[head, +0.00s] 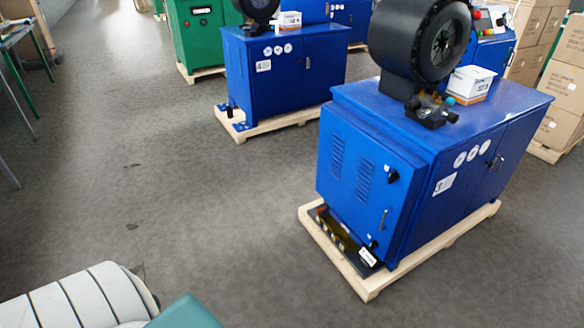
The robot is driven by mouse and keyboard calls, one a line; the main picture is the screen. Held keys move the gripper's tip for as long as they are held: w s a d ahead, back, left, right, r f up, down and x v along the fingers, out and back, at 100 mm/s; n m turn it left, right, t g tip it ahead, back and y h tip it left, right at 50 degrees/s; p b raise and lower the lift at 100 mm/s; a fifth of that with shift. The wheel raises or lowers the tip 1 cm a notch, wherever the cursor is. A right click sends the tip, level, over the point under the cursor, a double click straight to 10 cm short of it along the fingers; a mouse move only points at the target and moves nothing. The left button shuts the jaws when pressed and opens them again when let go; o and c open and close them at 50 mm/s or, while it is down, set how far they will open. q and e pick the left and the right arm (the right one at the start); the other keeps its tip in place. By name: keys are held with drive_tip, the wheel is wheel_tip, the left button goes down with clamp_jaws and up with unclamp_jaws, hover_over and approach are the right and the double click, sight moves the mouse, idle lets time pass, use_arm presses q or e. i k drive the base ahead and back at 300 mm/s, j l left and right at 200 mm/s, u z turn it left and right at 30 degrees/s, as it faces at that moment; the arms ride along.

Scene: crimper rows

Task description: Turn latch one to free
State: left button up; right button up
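The near blue crimper cabinet (350,160) stands on a wooden pallet (372,287) at the right. Its left-facing vented door panel looks closed. A black latch (392,174) sits near the upper right of that panel, and a second black latch (373,244) sits near the lower right. A small dark handle (383,218) is between them. I see no label that tells which latch is number one, and their turned positions are too small to read. Neither of my grippers is in view, and nothing touches the latches.
A second blue crimper cabinet (245,75) stands on a pallet farther back, with a green machine (200,30) behind it. Cardboard boxes (562,85) are stacked at the right. A table with green legs (18,75) stands at the left edge. The grey floor (180,190) between is clear.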

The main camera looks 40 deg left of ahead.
sight(374, 245)
drive_tip(key=u, duration=0.85)
drive_tip(key=i+l, duration=0.65)
drive_tip(key=i+j+z, duration=0.1)
drive_tip(key=j, duration=0.35)
drive_tip(key=i+j, duration=0.15)
drive_tip(key=j, duration=0.35)
drive_tip(key=i+j+z, duration=0.15)
drive_tip(key=j, duration=0.8)
drive_tip(key=i+z, duration=0.05)
